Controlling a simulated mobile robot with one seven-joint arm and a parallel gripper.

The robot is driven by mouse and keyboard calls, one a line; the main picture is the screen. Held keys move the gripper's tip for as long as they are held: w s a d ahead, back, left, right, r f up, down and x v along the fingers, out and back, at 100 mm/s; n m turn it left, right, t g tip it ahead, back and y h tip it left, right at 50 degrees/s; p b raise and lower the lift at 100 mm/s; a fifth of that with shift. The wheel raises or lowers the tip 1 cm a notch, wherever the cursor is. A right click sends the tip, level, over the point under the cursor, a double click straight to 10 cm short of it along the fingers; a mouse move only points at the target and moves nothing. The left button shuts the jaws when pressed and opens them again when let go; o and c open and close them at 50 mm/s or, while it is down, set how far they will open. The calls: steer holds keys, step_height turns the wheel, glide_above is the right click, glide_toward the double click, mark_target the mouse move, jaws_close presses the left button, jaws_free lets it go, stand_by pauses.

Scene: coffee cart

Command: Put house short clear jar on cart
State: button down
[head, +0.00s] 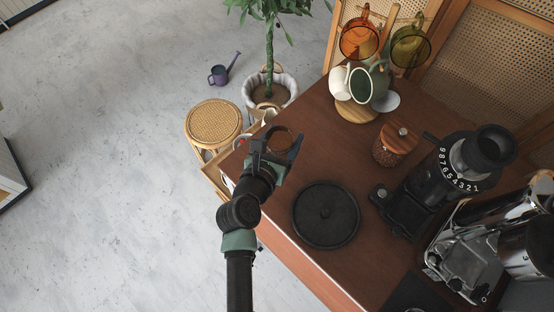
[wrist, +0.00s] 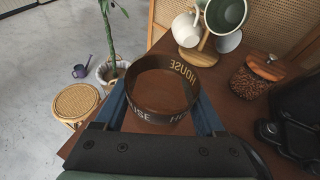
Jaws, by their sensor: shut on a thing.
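The house short clear jar (wrist: 162,118) is a low, round, see-through jar with "HOUSE" lettering around its wall. It also shows in the head view (head: 282,134), at the cart's left edge. My gripper (head: 277,147) is shut on it, with one blue-grey finger on each side in the wrist view (wrist: 162,98). The jar's opening faces the wrist camera. The cart (head: 318,155) has a reddish-brown wooden top that shows through and around the jar. I cannot tell whether the jar's base touches the top.
A round black tray (head: 325,214) lies to the right of my arm. A mug tree with cups (head: 361,84), a bean jar (head: 390,150) and a black grinder (head: 410,203) stand on the cart. A wicker stool (head: 213,122) and potted plant (head: 268,95) stand beyond the edge.

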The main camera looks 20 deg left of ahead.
steer(key=shift+g, duration=0.3)
steer(key=f, duration=0.2)
steer(key=f+b, duration=0.1)
steer(key=f, duration=0.2)
steer(key=s+f+b, duration=0.1)
steer(key=f, duration=0.2)
steer(key=shift+a, duration=0.1)
steer(key=shift+f+b, duration=1.1)
steer(key=shift+f, duration=1.1)
steer(key=shift+f, duration=0.1)
jaws_free()
steer(key=shift+s, duration=0.25)
steer(key=v, duration=1.1)
steer(key=shift+s+r, duration=0.25)
steer(key=shift+s, duration=0.05)
